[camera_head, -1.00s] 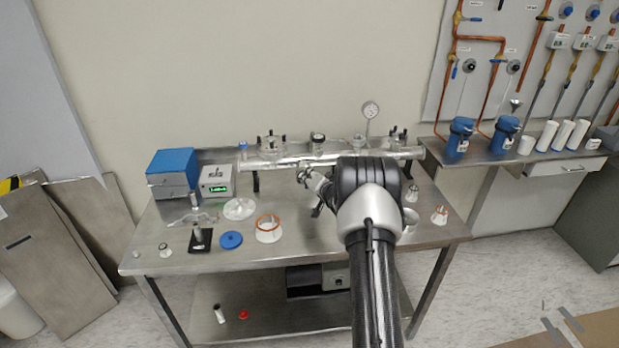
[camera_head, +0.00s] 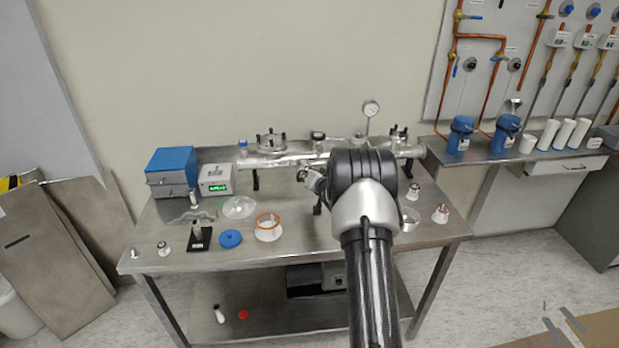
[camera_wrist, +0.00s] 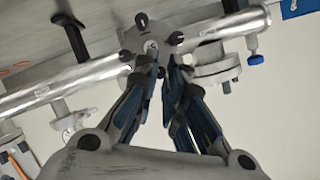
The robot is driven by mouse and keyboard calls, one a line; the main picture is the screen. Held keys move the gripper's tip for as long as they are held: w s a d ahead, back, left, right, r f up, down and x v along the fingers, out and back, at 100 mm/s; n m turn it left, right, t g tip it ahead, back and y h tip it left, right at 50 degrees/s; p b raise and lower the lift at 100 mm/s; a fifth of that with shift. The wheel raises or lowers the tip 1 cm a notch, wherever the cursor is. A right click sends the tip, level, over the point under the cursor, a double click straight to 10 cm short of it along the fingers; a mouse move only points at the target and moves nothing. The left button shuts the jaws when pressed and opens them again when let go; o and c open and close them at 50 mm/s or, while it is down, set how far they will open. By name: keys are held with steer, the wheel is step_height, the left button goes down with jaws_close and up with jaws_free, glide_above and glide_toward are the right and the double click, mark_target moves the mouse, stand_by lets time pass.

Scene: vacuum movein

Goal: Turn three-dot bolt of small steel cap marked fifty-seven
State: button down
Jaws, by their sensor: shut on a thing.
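In the wrist view, a small round steel cap (camera_wrist: 151,40) with several dark bolts around its rim sits on a steel tube (camera_wrist: 100,78). Its number and the dot marks are too small to read. My gripper (camera_wrist: 167,68) reaches to the lower edge of the cap, its blue-and-black fingers closed in around a dark bolt there. The fingertips hide most of that bolt.
A larger flange with dark clamps (camera_head: 271,142) stands on the tube to the left, and a dial gauge (camera_head: 371,108) rises behind it. A blue box (camera_head: 172,165), a meter with a green display (camera_head: 216,180), a blue disc (camera_head: 230,239) and an orange-rimmed ring (camera_head: 268,227) are on the table.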

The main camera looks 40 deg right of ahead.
steer(key=n+g+h, duration=0.1)
steer(key=n, duration=0.1)
steer(key=n+h, duration=0.1)
steer(key=n, duration=0.1)
steer(key=n+g+h, duration=0.1)
steer(key=n+h, duration=0.1)
steer(key=shift+w+a+n+g+b, duration=0.2)
steer(key=shift+a+n+g+b, duration=0.1)
steer(key=shift+a, duration=0.1)
steer(key=shift+w+a+f+n+g+h+p, duration=0.15)
steer(key=shift+n+h+p, duration=0.15)
steer(key=shift+n+h, duration=0.95)
steer(key=shift+s+d+f+n+g+h+p, duration=0.1)
steer(key=shift+n+h+p, duration=0.35)
steer(key=shift+n, duration=1.35)
steer(key=shift+w+a+f+n+g+h+p, duration=0.15)
steer(key=shift+n+h, duration=0.85)
steer(key=shift+n, duration=0.55)
steer(key=shift+s, duration=0.1)
steer(key=c, duration=1.6)
jaws_free()
steer(key=shift+c, duration=0.2)
